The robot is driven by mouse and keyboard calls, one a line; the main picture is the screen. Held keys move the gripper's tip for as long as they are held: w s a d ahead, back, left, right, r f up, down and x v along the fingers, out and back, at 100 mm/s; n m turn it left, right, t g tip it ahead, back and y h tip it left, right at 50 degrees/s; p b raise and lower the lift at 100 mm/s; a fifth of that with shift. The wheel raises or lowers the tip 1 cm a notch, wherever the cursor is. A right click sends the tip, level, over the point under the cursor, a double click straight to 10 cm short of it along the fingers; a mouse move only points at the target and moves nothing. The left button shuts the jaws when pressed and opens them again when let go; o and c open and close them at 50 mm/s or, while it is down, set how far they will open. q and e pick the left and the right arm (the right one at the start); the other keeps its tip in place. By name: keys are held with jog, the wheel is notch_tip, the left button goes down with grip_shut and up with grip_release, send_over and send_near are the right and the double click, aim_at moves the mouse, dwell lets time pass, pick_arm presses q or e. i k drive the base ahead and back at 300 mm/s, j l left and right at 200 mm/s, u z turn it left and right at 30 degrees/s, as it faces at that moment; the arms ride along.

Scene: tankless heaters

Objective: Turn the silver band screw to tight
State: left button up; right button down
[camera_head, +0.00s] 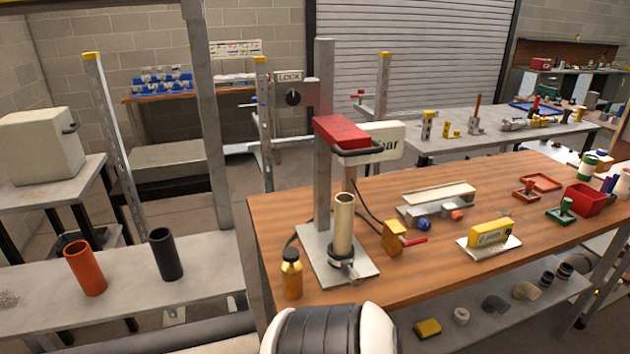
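A tan upright tube (343,225) stands on a grey metal base plate (318,265) at the left front of the wooden bench. Neither of my grippers shows. A black and white rounded part of my own body fills the bottom middle, in front of the bench edge.
An amber bottle (291,274) stands left of the base plate. A grey post with a red block (341,132) rises behind the tube. A yellow gauge (490,233) and a brown block with a red lever (396,238) are to the right. Cables run behind.

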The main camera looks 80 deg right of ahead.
aim_at(356, 278)
jog(key=l+z, duration=0.15)
jog(key=z, duration=2.45)
jog(key=k+l, duration=0.05)
jog(key=l, duration=0.05)
